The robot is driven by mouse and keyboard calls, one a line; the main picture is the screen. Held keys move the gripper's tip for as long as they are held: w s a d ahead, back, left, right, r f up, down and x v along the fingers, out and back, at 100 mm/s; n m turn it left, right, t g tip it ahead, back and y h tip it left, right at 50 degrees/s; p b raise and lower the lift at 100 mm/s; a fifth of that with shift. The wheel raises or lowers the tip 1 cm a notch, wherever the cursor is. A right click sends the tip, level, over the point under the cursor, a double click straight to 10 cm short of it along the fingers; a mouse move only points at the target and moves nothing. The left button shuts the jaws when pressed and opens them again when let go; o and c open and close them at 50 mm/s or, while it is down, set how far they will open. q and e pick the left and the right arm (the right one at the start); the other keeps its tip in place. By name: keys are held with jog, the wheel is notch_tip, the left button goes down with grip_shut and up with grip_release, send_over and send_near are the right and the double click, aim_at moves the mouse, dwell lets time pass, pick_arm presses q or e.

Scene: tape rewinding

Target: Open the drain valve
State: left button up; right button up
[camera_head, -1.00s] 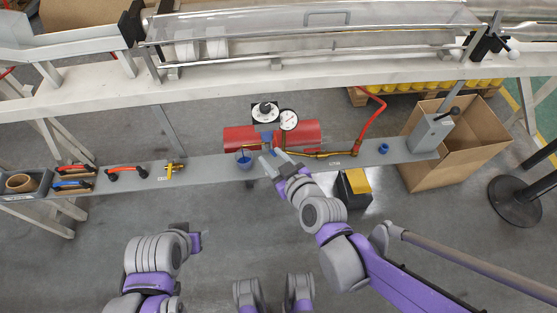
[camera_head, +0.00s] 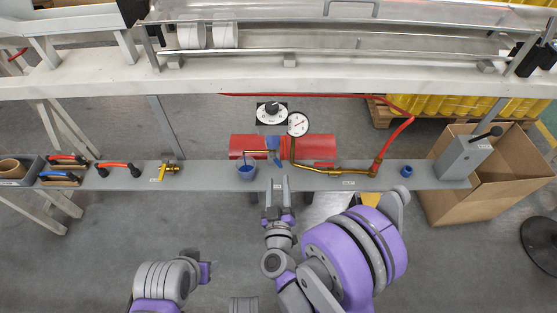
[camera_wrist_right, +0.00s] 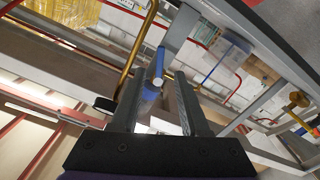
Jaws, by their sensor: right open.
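A small blue handle (camera_head: 273,144) stands in front of the red tank (camera_head: 322,146), beside the brass pipe (camera_head: 335,170); I take it for the drain valve's handle. A blue cup (camera_head: 247,172) sits on the grey shelf to its left. My right gripper (camera_head: 277,182) is open at the shelf's front edge, just short of the blue handle. In the right wrist view, the blue handle (camera_wrist_right: 159,66) appears ahead between the two open fingers (camera_wrist_right: 160,100), with no visible grip on it. My left arm shows at lower left, but its fingers are not visible.
A black knob dial (camera_head: 271,112) and a round gauge (camera_head: 298,123) stand behind the handle. A red hose (camera_head: 398,132) rises from the brass pipe. A brass fitting (camera_head: 169,169) lies left on the shelf (camera_head: 215,180). A lever box (camera_head: 462,158) stands right, by a cardboard box (camera_head: 500,190).

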aim_at(278, 165)
jog(key=w, duration=0.8)
jog(key=shift+b, duration=0.4)
grip_shut()
